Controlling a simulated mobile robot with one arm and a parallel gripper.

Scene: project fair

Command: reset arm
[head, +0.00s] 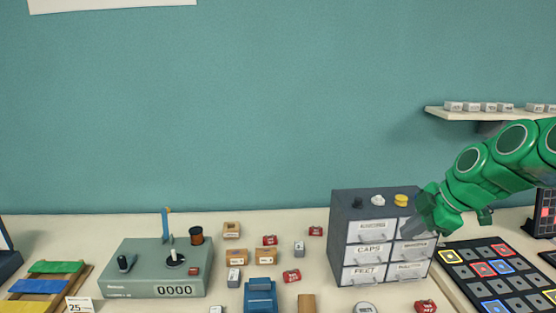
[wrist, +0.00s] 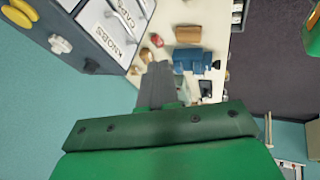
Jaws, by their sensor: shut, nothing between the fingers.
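My green arm reaches in from the right in the head view. My gripper (head: 413,229) is in front of the upper right part of the grey drawer cabinet (head: 339,226) and hides part of its drawer fronts. In the wrist view my gripper (wrist: 157,72) is shut, with nothing between the fingers. The cabinet also shows at the upper left there (wrist: 70,38), its labels reading KNOBS and CAPS. I cannot tell whether the gripper touches the cabinet.
A grey-green console (head: 150,275) with a counter stands at the left. Several small blocks lie around the blue device (head: 260,296). A dark pad board (head: 490,272) lies right of the cabinet. A wall shelf (head: 480,116) holds small items. The space above the table's left half is clear.

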